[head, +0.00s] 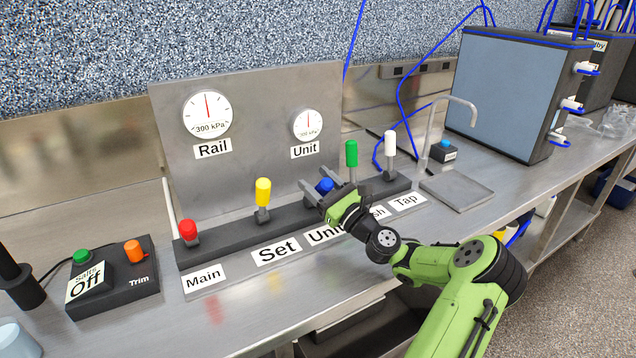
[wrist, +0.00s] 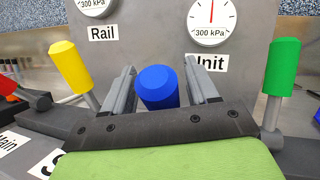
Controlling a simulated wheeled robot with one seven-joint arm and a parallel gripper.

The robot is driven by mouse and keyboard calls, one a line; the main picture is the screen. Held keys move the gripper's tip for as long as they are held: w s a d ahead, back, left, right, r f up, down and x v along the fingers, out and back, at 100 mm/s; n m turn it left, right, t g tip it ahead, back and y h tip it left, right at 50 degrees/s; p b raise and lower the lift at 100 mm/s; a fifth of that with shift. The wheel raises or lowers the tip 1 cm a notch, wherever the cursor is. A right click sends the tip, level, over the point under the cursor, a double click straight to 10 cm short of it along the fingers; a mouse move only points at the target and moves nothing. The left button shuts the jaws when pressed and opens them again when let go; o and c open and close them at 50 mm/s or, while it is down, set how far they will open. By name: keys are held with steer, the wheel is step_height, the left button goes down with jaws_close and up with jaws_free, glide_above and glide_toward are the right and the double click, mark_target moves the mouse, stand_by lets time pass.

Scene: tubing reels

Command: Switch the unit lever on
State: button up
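The unit lever has a blue knob (head: 324,186) and stands behind the label "Unit" on a dark lever bar (head: 225,240). In the wrist view its blue knob (wrist: 157,87) sits between my two fingers, with a gap visible on the right side. My gripper (head: 325,190) is open around the knob; the fingers stand on its left and right. The lever's stem is hidden behind my gripper. The Unit gauge (head: 308,124) on the panel has its needle pointing straight up.
Nearby levers are yellow (head: 263,192) to the left and green (head: 351,154) to the right, with red (head: 188,230) and white (head: 390,145) further out. A control box (head: 130,290) sits at the left. A metal plate (head: 456,190) lies at the right.

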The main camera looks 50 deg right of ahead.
steer(key=p+v, duration=0.1)
steer(key=v, duration=1.4)
steer(key=shift+s+f+p, duration=0.1)
steer(key=shift+s+p, duration=0.2)
steer(key=shift+s, duration=0.1)
